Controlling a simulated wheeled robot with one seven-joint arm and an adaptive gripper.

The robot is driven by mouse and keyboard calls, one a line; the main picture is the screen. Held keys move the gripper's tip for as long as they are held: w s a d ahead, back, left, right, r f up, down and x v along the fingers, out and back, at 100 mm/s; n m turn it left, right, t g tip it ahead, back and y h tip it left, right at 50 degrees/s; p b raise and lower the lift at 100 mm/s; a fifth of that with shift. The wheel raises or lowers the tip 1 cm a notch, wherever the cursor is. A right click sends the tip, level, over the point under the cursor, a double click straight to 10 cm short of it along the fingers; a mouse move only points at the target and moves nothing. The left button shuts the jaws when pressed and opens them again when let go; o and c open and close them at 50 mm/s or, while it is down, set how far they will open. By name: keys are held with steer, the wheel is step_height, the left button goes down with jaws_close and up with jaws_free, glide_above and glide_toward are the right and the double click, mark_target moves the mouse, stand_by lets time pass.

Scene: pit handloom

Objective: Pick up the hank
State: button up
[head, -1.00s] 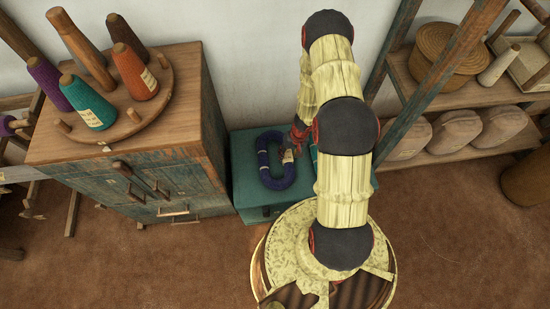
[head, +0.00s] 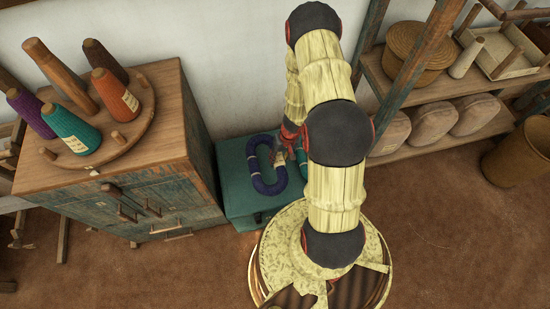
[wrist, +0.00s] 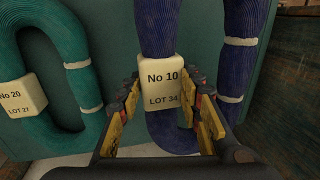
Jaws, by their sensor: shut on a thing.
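The dark blue hank (head: 253,168) is a long loop above the teal chest top in the head view. In the wrist view the hank (wrist: 237,70) has white ties and a cream tag (wrist: 161,82) reading "No 10, LOT 34". My gripper (wrist: 164,92) is shut on the hank's tagged strand, one finger on each side. In the head view my gripper (head: 287,152) is at the loop's right side, partly hidden by my arm. I cannot tell whether the hank is clear of the chest top.
A teal-green hank (wrist: 75,65) tagged "No 20, LOT 27" lies to the left in the wrist view. The teal chest (head: 232,170) stands between a wooden cabinet (head: 180,100) with yarn cones and a shelf (head: 470,88) with baskets and wrapped bundles.

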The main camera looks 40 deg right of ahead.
mark_target(281, 162)
steer(key=s+r, duration=0.2)
steer(key=shift+d+r+p, duration=0.1)
steer(key=shift+r+p, duration=0.2)
steer(key=shift+r, duration=0.05)
steer(key=s+r, duration=0.3)
steer(key=s, duration=0.6)
steer(key=shift+d+r, duration=0.3)
steer(key=shift+d, duration=0.15)
steer(key=shift+w, duration=0.1)
